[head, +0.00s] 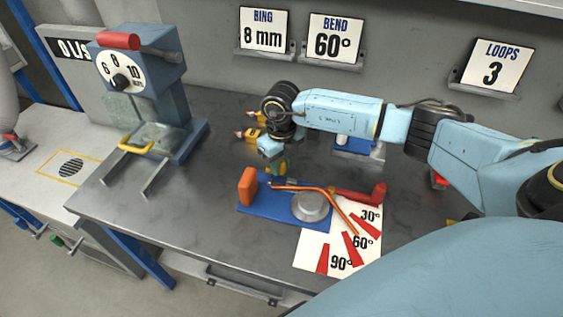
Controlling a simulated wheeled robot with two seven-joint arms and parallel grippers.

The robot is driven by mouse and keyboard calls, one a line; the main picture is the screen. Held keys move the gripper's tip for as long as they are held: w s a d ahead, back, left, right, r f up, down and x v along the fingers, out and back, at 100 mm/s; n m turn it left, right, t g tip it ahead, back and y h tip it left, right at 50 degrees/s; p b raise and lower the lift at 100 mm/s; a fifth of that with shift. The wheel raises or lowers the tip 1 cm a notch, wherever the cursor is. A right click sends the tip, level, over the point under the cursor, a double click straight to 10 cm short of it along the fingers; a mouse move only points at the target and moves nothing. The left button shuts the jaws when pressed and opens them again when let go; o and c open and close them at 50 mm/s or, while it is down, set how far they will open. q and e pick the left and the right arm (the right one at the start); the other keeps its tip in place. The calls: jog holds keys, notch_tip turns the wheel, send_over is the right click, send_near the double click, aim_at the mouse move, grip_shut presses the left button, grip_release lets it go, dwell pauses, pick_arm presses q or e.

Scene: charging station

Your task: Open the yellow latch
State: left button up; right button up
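A small yellow and green part (279,167) stands on the blue bending fixture (262,209), behind its orange block; I cannot tell surely whether it is the latch. My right gripper (272,155) points down at this part, very close to or touching it; its fingers are too small and covered to tell open from shut. Another yellow part, a short bar (137,146), sits on the front of the blue dial machine (170,110) at the left, away from the gripper.
The fixture carries an orange block (248,187), a round grey die (311,207), a copper-coloured rod (345,215) and a red lever (362,194). A white angle card (318,247) lies in front. Two orange-tipped items (246,134) lie behind. The bench left of the fixture is clear.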

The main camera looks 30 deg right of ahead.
aim_at(281, 161)
jog(key=o, duration=0.3)
notch_tip(281, 161, up, 13)
jog(key=shift+r, duration=0.2)
dwell(0.3)
jog(key=shift+p, duration=0.3)
